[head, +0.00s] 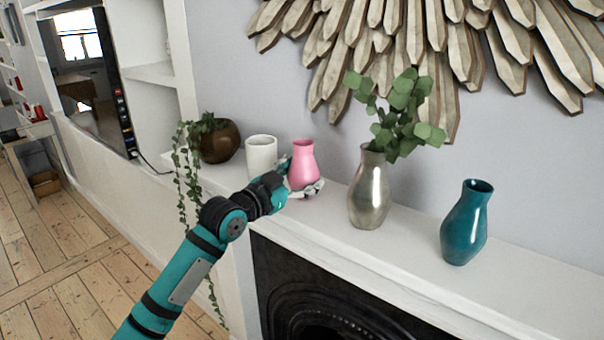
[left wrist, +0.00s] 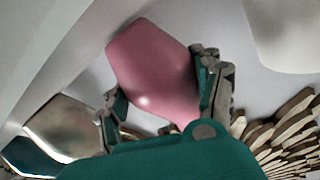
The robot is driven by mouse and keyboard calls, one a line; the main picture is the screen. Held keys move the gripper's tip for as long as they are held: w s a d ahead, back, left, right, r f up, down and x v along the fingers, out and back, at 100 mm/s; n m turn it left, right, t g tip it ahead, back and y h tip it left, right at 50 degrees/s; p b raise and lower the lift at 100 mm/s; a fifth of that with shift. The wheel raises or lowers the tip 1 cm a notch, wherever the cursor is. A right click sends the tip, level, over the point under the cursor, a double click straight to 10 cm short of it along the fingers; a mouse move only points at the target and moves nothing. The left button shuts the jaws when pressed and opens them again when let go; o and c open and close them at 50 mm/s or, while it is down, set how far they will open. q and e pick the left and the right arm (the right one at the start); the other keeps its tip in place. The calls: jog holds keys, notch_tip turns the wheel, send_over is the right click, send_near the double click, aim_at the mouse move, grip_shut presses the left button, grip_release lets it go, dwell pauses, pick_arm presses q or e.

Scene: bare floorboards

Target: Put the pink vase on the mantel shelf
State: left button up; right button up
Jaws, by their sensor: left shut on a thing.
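The pink vase (head: 303,165) is upright at the mantel shelf (head: 345,242), between a white pot and a silver vase. My left gripper (head: 300,182) is shut on its body from the front left. In the left wrist view the pink vase (left wrist: 155,70) sits between the two fingers of my left gripper (left wrist: 160,95). The fingers hide part of its lower body, and I cannot tell whether its base touches the shelf. My right gripper is not in view.
A white pot (head: 261,156) stands just left of the pink vase, with a brown planter (head: 221,143) and trailing plant beyond. A silver vase (head: 370,190) with leaves and a teal vase (head: 466,225) stand to the right. A wooden sunburst decoration (head: 400,45) hangs above.

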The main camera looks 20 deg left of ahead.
pick_arm(q)
jog(key=shift+f, duration=0.1)
jog(key=o, duration=1.3)
jog(key=shift+f, duration=0.1)
jog(key=shift+c, duration=0.2)
jog(key=o, duration=0.5)
jog(key=shift+r, duration=0.25)
jog(key=shift+b+v, duration=1.95)
jog(key=shift+v, duration=4.1)
